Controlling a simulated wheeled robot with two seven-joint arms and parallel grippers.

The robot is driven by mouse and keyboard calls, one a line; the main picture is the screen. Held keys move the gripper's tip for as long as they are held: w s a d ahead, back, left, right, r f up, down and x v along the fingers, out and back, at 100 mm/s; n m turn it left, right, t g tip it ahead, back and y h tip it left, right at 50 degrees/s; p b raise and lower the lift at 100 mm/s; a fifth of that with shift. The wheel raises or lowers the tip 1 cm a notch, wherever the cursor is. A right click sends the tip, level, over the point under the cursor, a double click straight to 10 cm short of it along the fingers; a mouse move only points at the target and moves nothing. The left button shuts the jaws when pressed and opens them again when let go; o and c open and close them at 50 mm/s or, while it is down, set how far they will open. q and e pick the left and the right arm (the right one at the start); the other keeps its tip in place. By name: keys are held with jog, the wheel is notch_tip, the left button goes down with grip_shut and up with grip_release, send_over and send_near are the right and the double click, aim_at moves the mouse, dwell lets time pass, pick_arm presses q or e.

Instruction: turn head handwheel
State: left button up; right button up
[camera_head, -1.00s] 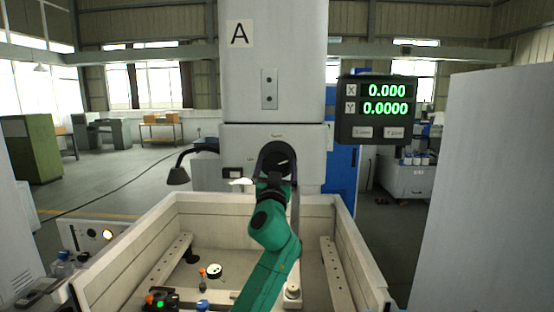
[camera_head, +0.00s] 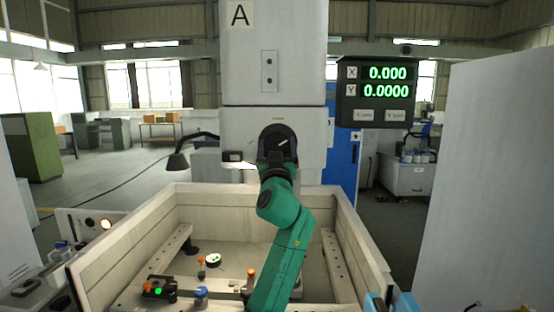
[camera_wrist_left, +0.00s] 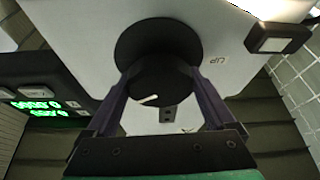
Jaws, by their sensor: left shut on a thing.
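The head handwheel (camera_head: 281,137) is a round black knob on the front of the light grey machine head (camera_head: 237,120). It also shows in the left wrist view (camera_wrist_left: 160,80), with a white index mark on its rim and an UP label beside it. My left gripper (camera_head: 277,157) reaches it from below, at the end of my green arm. In the left wrist view the dark fingers of my left gripper (camera_wrist_left: 161,92) stand on either side of the knob and are shut on it. The fingers partly hide the knob in the head view. My right gripper is not in view.
A readout (camera_head: 378,92) showing X 0.000 and Y 0.0000 hangs right of the head. A dark lamp (camera_head: 178,160) is at the left. Below is an open tank (camera_head: 120,254) with rails and small fittings. A grey panel (camera_head: 490,180) bounds the right side.

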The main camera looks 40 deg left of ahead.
pick_arm(q)
jog(key=n+g+b, duration=0.1)
jog(key=n+b, duration=0.1)
jog(key=n+g+y+b, duration=0.1)
jog(key=n+b, duration=0.1)
jog(key=f+n+y+b, duration=0.1)
jog(key=n+b, duration=0.1)
jog(key=b, duration=0.1)
jog(key=shift+w+n+g, duration=0.1)
jog(key=shift+n+g, duration=0.2)
jog(key=shift+g, duration=0.1)
jog(key=shift+r+n+g+b, duration=0.15)
jog(key=shift+n+g+b, duration=0.2)
jog(key=shift+n, duration=0.35)
jog(key=shift+r+n+g+y, duration=0.1)
jog(key=shift+n+g+y, duration=0.2)
jog(key=shift+n, duration=0.2)
jog(key=shift+r+n+g, duration=0.15)
jog(key=shift+n+g, duration=0.4)
jog(key=shift+n, duration=0.65)
jog(key=shift+d+r+n+g, duration=0.1)
jog(key=shift+n+g, duration=0.7)
jog(key=shift+n, duration=1.1)
